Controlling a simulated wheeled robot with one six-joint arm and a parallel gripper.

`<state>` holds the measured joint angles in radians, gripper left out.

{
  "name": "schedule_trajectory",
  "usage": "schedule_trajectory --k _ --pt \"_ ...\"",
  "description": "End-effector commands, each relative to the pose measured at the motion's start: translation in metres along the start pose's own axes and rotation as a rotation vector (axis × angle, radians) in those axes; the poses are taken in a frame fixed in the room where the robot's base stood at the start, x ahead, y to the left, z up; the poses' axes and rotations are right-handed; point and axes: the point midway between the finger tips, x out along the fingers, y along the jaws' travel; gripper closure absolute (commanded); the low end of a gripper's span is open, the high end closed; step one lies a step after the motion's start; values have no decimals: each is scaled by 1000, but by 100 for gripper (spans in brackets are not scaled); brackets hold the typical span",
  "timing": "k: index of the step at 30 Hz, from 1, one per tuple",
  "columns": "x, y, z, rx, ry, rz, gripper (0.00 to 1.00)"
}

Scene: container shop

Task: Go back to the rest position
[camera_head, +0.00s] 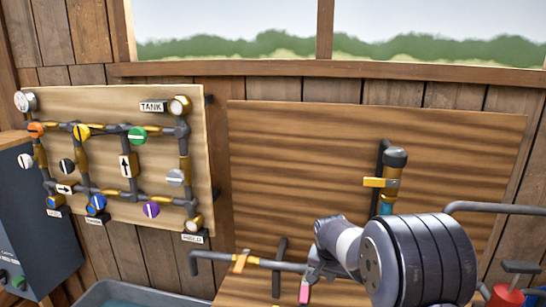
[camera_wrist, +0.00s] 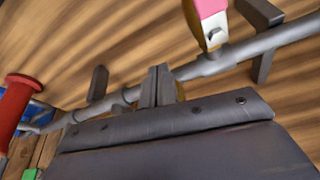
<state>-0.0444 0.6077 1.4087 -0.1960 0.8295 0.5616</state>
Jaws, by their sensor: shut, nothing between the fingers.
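My gripper shows in the wrist view (camera_wrist: 160,85) with its two dark fingers together and nothing between them. In the head view my arm reaches in at the lower right, in front of the wooden panel (camera_head: 340,140), and the fingers (camera_head: 312,280) are small and partly hidden by my wrist. A grey pipe (camera_head: 280,265) runs behind the fingers; I cannot tell whether they touch it.
A pipe board (camera_head: 110,105) with coloured knobs hangs at left. A vertical pipe with a yellow valve (camera_head: 380,183) stands behind my arm. A red-handled part (camera_head: 505,295) is at the lower right, and a grey basin (camera_head: 140,295) is at the bottom left. Windows are above.

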Motion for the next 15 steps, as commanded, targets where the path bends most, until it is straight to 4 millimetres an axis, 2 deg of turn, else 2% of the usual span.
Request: schedule_trajectory --k 15 --pt "4 -5 -12 -193 0 -68 100"
